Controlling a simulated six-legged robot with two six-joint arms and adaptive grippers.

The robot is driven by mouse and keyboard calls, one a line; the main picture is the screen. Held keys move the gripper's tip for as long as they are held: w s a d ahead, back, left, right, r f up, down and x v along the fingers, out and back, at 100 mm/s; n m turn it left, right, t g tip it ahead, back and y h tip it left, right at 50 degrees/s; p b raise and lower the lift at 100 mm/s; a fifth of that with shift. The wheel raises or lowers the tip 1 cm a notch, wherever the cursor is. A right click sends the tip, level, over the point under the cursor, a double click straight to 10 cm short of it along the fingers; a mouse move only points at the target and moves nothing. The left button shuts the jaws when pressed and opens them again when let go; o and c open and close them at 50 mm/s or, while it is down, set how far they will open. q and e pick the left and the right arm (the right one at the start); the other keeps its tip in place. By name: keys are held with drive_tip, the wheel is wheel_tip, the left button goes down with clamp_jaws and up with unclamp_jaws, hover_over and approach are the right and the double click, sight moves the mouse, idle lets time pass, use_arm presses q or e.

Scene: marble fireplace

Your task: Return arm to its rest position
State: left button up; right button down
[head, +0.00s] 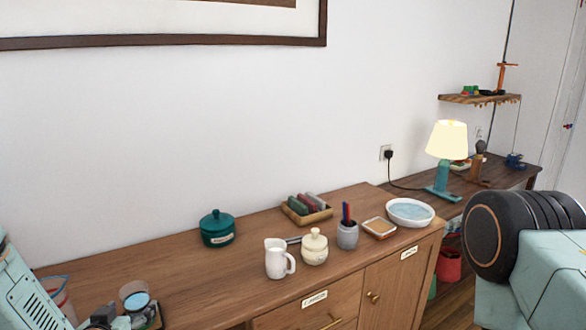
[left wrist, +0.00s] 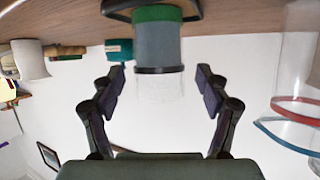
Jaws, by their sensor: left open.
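My left arm comes in at the lower left of the head view. Its gripper (head: 108,318) is low over the left end of the wooden cabinet, partly cut off by the frame edge. In the left wrist view, which is upside down, the two dark fingers (left wrist: 160,82) are spread apart with nothing gripped. A clear cup with a grey-and-green lower part (left wrist: 158,45) stands between and beyond the fingertips, with visible gaps on both sides. The same cup seems to show in the head view (head: 135,292). My right gripper is out of view.
A clear container with red and blue rings (left wrist: 298,105) stands beside the gripper. A teal pot (head: 217,229), white pitcher (head: 276,260), cream jar (head: 314,248), pen cup (head: 347,236) and white bowl (head: 410,212) stand farther right. The cabinet top (head: 180,280) is bare between.

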sight(140, 294)
use_arm(q)
drive_tip(key=x, duration=0.3)
drive_tip(key=shift+w+f, duration=0.2)
drive_tip(key=shift+w, duration=0.15)
drive_tip(key=shift+w+f+b, duration=0.1)
drive_tip(key=shift+f+b, duration=0.2)
drive_tip(key=shift+b, duration=0.2)
drive_tip(key=shift+w+r+p, duration=0.1)
drive_tip(key=shift+r+p, duration=0.25)
drive_tip(key=shift+r, duration=0.45)
